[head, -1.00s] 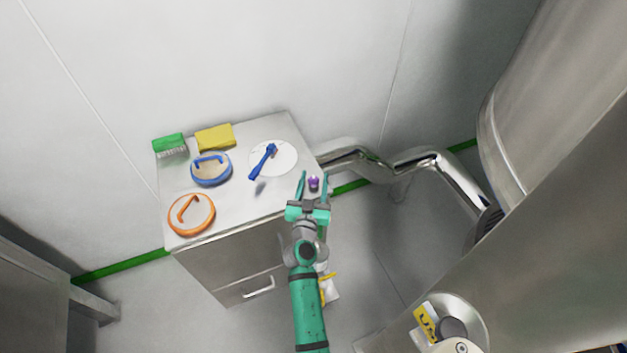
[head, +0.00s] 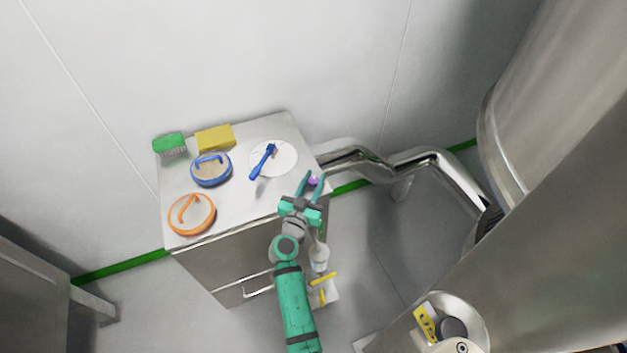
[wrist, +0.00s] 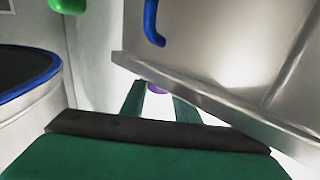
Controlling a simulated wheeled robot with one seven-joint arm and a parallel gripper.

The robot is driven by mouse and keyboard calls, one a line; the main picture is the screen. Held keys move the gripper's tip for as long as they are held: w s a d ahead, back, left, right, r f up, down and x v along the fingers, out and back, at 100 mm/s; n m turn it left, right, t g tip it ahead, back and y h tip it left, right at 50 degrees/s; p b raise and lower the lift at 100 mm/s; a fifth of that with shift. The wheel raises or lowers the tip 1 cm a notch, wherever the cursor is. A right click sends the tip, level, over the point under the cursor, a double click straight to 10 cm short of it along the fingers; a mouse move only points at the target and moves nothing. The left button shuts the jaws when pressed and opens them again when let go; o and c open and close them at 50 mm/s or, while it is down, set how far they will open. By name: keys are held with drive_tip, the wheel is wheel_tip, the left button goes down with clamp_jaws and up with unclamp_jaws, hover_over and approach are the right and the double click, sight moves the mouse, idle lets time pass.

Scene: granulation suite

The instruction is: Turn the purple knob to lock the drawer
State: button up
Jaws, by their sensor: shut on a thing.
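The purple knob (head: 313,181) is at the right front corner of the steel cabinet top (head: 232,213). My gripper (head: 314,181) is shut on it, one finger on each side. In the wrist view the knob (wrist: 157,90) shows as a small purple patch between my green fingers (wrist: 160,100), partly hidden. The drawer front with its handle (head: 258,291) is on the cabinet's front face. The drawer looks closed, but my arm covers part of it.
A blue scoop-like tool lies on a white disc (head: 287,158). A blue-rimmed sieve (head: 211,181), an orange-rimmed one (head: 209,216), a green brush (head: 168,143) and a yellow sponge (head: 215,138) share the top. Steel pipes (head: 345,160) run close on the right.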

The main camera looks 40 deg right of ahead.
drive_tip(key=shift+f+m+g+h, duration=0.1)
drive_tip(key=shift+m+g+h, duration=0.95)
drive_tip(key=shift+g, duration=0.65)
drive_tip(key=shift+m, duration=0.25)
drive_tip(key=o, duration=1.1)
drive_tip(key=shift+a, duration=0.1)
drive_tip(key=v, duration=1)
drive_tip(key=shift+s+a, duration=0.15)
drive_tip(key=shift+a, duration=0.15)
